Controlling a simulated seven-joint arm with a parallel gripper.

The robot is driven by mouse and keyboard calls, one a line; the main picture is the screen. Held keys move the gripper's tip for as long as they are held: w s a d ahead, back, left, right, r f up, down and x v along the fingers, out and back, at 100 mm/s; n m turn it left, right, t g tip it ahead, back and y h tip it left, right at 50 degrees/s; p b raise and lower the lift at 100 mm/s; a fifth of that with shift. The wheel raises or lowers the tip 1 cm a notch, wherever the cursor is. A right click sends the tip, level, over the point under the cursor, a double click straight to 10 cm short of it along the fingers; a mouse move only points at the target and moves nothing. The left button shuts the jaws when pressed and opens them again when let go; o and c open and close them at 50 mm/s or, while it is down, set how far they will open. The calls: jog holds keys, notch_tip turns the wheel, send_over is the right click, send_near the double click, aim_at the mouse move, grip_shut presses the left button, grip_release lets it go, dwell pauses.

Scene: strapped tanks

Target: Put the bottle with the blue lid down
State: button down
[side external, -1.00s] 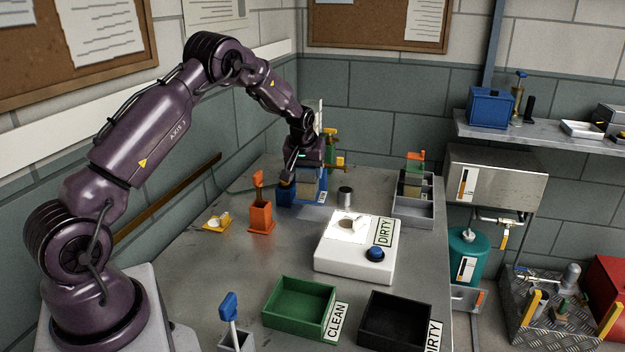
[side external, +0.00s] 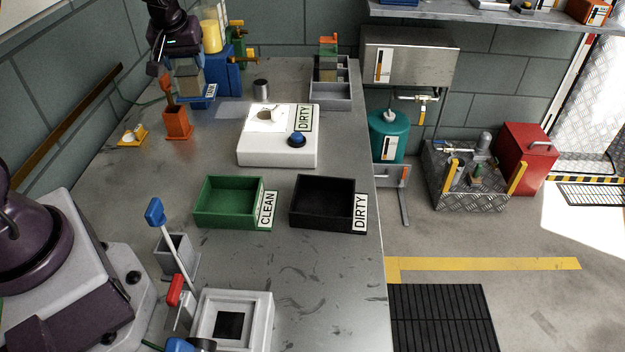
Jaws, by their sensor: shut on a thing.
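My gripper (side external: 180,57) is at the far left end of the bench, in the upper left of the side view. It is shut on a small grey-tan thing (side external: 187,74), which hangs below it in front of a blue stand (side external: 226,78). The thing's top is hidden by the gripper, and no blue lid can be made out on it. Its underside is close to the base of the blue stand; I cannot tell whether it touches. A yellow container (side external: 211,36) stands just right of the gripper.
An orange holder (side external: 177,124) stands close in front. A metal cup (side external: 261,89), a white box with a blue button (side external: 270,150), a green CLEAN tray (side external: 228,222) and a black DIRTY tray (side external: 325,224) are on the bench. A grey rack (side external: 331,92) stands at the right edge.

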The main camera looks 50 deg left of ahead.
jog(key=s+d+m+h, duration=0.35)
jog(key=d+m, duration=0.65)
jog(key=d, duration=0.6)
jog(key=s+d+m+h, duration=0.35)
jog(key=d+m, duration=0.65)
jog(key=d, duration=0.6)
jog(key=shift+w+d+f, duration=0.4)
jog(key=shift+w+f, duration=1.75)
jog(key=shift+w, duration=0.2)
jog(key=shift+w+d+f, duration=0.45)
jog(key=shift+w+f, duration=1.65)
jog(key=shift+w, duration=0.25)
jog(key=shift+w+d+f, duration=0.4)
jog(key=shift+w+f, duration=1.75)
jog(key=shift+w, duration=0.2)
jog(key=shift+f, duration=0.1)
jog(key=shift+c, duration=1.8)
grip_release()
